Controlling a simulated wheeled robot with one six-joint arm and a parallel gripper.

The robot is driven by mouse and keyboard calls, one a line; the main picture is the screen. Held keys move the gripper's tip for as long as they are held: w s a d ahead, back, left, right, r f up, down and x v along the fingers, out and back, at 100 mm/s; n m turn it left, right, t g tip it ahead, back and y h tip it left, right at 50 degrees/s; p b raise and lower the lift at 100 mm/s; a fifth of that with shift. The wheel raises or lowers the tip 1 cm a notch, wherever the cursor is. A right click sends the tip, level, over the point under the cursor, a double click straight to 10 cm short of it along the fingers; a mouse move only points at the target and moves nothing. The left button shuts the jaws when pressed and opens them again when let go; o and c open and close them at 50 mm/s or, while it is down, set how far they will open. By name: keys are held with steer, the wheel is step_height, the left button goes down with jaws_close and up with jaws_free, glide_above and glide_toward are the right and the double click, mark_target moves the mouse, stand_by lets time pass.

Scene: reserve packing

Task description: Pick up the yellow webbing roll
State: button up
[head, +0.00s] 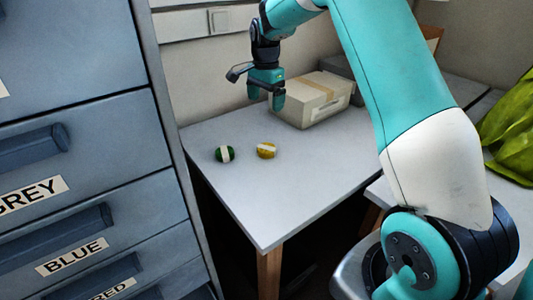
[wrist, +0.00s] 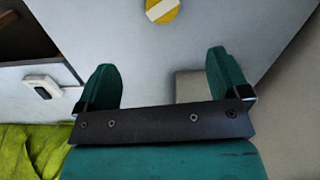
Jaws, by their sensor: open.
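The yellow webbing roll (head: 266,151) lies on the white table with a pale band across it. It also shows at the top edge of the wrist view (wrist: 161,9), partly cut off, beyond my fingertips and roughly in line with the gap between them. My gripper (head: 264,99) is above the table, higher than the roll and apart from it. In the wrist view its two green fingers (wrist: 162,70) are wide apart with nothing between them.
A beige box (head: 312,99) stands on the table behind and right of the rolls. Blue-grey drawers (head: 95,180) labelled GREY, BLUE and RED stand close at the left. Bright green cloth (head: 512,130) lies at the right. The table (head: 270,205) is clear in front of the rolls.

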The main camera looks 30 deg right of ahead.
mark_target(267, 147)
steer(key=shift+m, duration=0.3)
steer(key=f, duration=0.6)
steer(key=f+p, duration=0.1)
steer(key=f, duration=0.5)
steer(key=d+f+p, duration=0.1)
steer(key=f, duration=0.4)
steer(key=shift+w+f, duration=0.25)
steer(key=shift+f, duration=0.15)
steer(key=c, duration=1)
